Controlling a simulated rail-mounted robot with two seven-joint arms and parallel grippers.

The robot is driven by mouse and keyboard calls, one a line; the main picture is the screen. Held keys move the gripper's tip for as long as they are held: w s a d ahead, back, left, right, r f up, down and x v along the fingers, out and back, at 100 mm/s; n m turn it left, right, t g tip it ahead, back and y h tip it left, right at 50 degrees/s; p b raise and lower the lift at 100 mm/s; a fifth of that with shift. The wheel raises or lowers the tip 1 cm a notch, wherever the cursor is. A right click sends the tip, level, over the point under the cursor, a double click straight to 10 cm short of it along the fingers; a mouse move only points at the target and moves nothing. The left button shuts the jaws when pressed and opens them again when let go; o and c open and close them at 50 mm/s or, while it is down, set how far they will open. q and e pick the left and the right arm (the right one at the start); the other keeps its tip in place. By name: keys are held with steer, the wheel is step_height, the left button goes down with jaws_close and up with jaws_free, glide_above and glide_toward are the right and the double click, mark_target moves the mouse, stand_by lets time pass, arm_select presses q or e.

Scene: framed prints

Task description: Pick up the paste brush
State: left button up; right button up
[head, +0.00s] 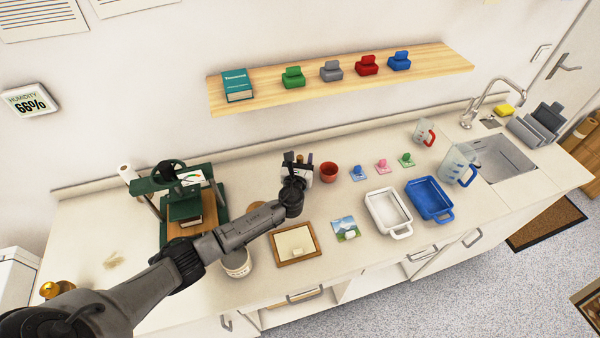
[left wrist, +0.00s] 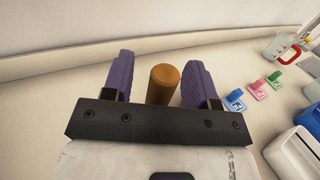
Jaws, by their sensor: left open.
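My left gripper (head: 297,158) is over the middle of the counter, beside the red pot. In the left wrist view its two purple fingers (left wrist: 160,66) are apart. An upright orange-brown rounded handle (left wrist: 163,84) stands between them, with a gap visible to the right finger. It looks like the paste brush's handle; its bristles are hidden. In the head view the gripper covers most of this spot, so I cannot make out the brush there. My right gripper is not in view.
A red pot (head: 329,172) stands close on the right. A green press (head: 184,203) stands to the left. A wooden frame (head: 296,244), a white tray (head: 388,213) and a blue tray (head: 429,200) lie towards the front. A wooden shelf (head: 340,78) hangs above.

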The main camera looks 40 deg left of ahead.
arm_select(q)
steer(key=shift+w+a, duration=0.15)
steer(key=shift+w, duration=0.1)
jaws_close()
stand_by(0.4)
